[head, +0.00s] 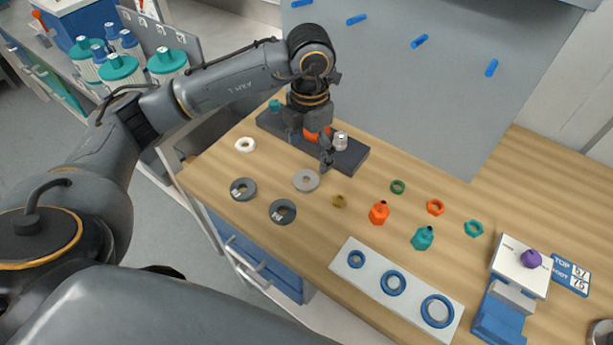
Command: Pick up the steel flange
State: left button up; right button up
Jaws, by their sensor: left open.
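A light grey metal ring, which looks like the steel flange (306,180), lies flat on the wooden bench. My left gripper (310,152) points down just behind the ring. Its fingers are spread, and one fingertip is close to the ring's far edge. I cannot tell whether they touch. I see nothing held between the fingers. My right gripper is not in view.
Two dark grey rings (243,188) (282,211) lie in front and to the left, and a white ring (245,144) lies behind them. A dark rack (348,160) stands behind the gripper. Orange (379,213) and teal (422,238) fittings stand right, behind a white plate (372,286).

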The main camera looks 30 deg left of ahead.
aim_at(307, 182)
pick_arm(q)
notch_tip(307, 182, down, 3)
jog(key=shift+w+r, duration=0.1)
jog(key=shift+r, duration=0.1)
jog(key=shift+w+f, duration=0.1)
jog(key=shift+f, duration=0.15)
jog(key=f, duration=0.1)
jog(key=f+p, duration=0.1)
jog(key=f, duration=0.1)
jog(key=f+p, duration=0.1)
jog(key=f, duration=0.1)
jog(key=shift+a, duration=0.25)
jog(key=shift+f, duration=0.1)
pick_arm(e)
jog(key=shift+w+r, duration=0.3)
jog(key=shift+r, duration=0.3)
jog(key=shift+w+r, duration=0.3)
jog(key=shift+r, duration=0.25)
pick_arm(q)
jog(key=shift+c, duration=1.3)
jog(key=c, duration=1.1)
jog(key=shift+c, duration=0.4)
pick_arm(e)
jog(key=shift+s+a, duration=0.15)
